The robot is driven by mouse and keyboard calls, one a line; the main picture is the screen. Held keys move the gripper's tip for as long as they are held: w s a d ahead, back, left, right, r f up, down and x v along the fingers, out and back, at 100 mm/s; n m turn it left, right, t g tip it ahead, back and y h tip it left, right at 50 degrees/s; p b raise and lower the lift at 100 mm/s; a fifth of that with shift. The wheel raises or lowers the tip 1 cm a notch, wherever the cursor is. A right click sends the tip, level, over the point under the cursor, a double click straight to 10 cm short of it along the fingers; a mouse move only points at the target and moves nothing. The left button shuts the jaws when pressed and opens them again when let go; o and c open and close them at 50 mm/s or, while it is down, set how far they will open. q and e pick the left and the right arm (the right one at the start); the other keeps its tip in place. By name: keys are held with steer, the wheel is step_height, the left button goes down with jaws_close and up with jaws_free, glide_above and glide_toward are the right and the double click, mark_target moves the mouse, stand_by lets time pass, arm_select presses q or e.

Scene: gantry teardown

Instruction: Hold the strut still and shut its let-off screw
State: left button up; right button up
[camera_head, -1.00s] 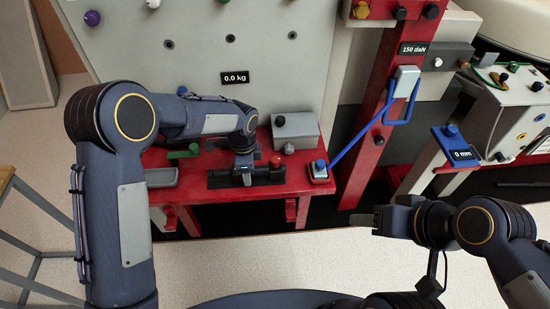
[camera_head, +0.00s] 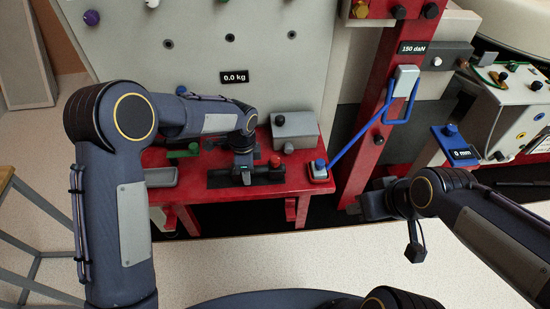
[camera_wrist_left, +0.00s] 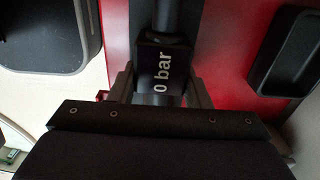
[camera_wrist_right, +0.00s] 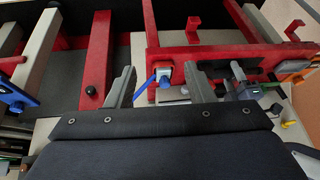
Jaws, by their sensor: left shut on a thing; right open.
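The strut (camera_head: 262,175) is a dark bar lying along the red bench, with a red knob (camera_head: 275,161) at its right end. My left gripper (camera_head: 244,178) reaches down over its middle and is shut on it. In the left wrist view the fingers stand either side of a black block with a "0 bar" readout (camera_wrist_left: 166,70). My right gripper (camera_head: 366,206) is in the air right of the bench, apart from the strut. In the right wrist view its fingers (camera_wrist_right: 164,86) are spread and empty. I cannot make out the let-off screw for certain.
A grey box (camera_head: 296,130) stands behind the strut on the bench. A blue lever (camera_head: 361,132) slants from a small block with a blue knob (camera_head: 319,167) to the red post (camera_head: 367,150). A grey tray (camera_head: 161,177) is at the bench's left end. The floor in front is clear.

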steer(key=w+f+n, duration=0.3)
steer(key=f, duration=0.2)
steer(key=n+t+y, duration=0.5)
steer(key=y, duration=0.3)
glide_toward(277, 160)
steer(key=x, duration=1.1)
steer(key=shift+d, duration=0.1)
steer(key=c, duration=1)
